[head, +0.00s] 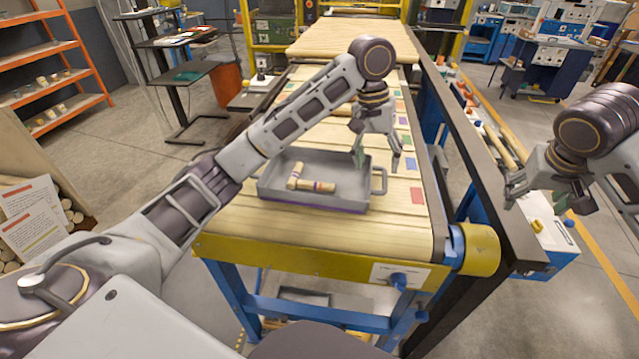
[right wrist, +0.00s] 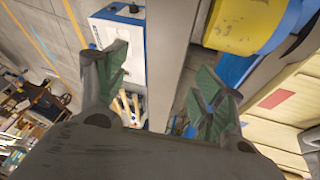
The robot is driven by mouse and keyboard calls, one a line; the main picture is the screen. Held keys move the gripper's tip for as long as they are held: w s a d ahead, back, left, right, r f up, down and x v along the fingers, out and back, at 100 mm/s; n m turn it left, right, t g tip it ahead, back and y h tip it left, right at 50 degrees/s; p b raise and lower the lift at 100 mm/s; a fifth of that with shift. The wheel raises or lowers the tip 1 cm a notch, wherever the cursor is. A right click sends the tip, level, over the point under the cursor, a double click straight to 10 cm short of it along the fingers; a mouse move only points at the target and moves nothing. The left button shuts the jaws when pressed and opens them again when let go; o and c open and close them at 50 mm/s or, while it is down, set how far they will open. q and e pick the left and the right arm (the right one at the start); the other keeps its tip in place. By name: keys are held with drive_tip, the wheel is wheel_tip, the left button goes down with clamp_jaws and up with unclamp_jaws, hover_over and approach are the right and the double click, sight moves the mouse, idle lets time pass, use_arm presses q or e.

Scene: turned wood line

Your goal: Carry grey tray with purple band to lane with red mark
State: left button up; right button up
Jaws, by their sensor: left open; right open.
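The grey tray (head: 335,203) with a purple band low on its front wall sits on the near end of the wooden slatted conveyor (head: 275,222). A few turned wood pieces (head: 312,184) with coloured rings lie in it. A handle (head: 382,180) sticks out on its right side. My left gripper (head: 377,163) is open, pointing down just above that handle. A red mark (head: 417,195) lies on the conveyor's right edge, right of the tray; a red mark also shows in the right wrist view (right wrist: 276,99). My right gripper (head: 545,192) is open and empty, right of the conveyor; its fingers show in its wrist view (right wrist: 160,90).
Blue (head: 410,163) and other coloured marks line the conveyor's right side. A dark rail (head: 450,135) runs along that side, with a yellow roller end (head: 478,248) at the near corner. A blue and white box (head: 548,240) stands right. Slats beyond the tray look mostly clear.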

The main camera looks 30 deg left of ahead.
drive_tip(key=shift+r, duration=0.3)
drive_tip(key=v, duration=1.1)
drive_tip(key=shift+s+r, duration=0.15)
drive_tip(key=shift+s, duration=0.05)
idle(0.8)
drive_tip(key=shift+r, duration=0.1)
idle(0.6)
use_arm(q)
wheel_tip(320, 180, up, 9)
drive_tip(key=p, duration=0.9)
use_arm(e)
wheel_tip(320, 180, up, 9)
use_arm(q)
drive_tip(key=shift+r+p, duration=0.5)
drive_tip(key=shift+r, duration=0.05)
use_arm(e)
drive_tip(key=shift+r, duration=0.45)
